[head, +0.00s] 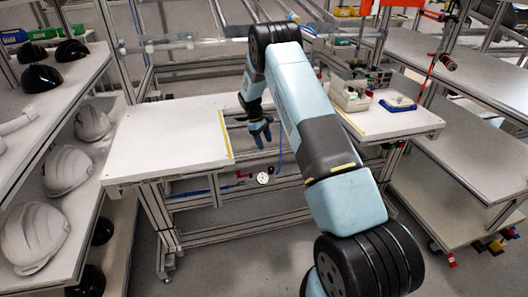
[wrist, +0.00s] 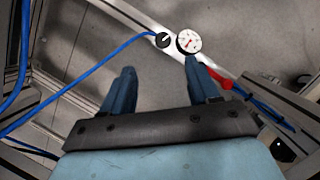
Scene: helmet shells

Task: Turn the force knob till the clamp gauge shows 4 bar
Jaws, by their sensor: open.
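In the wrist view a round white gauge (wrist: 189,42) with a red needle sits on a pale metal bar. Its reading is too small to make out. A black knob (wrist: 163,40) with a light mark is just left of it on the same bar. My gripper (wrist: 157,65) is open and empty, with its two blue fingers apart. The knob and gauge lie beyond the fingertips, the gauge partly behind the right finger's tip. In the head view the gauge (head: 263,178) is low between two white tabletops, and my gripper (head: 261,134) hangs above it. The knob is unclear there.
A red lever (wrist: 218,79) is right of the gauge. Blue hoses (wrist: 100,66) run to the bar. White tabletops stand left (head: 165,140) and right (head: 400,120) of the gap. A grey box (head: 349,95) sits on the right tabletop.

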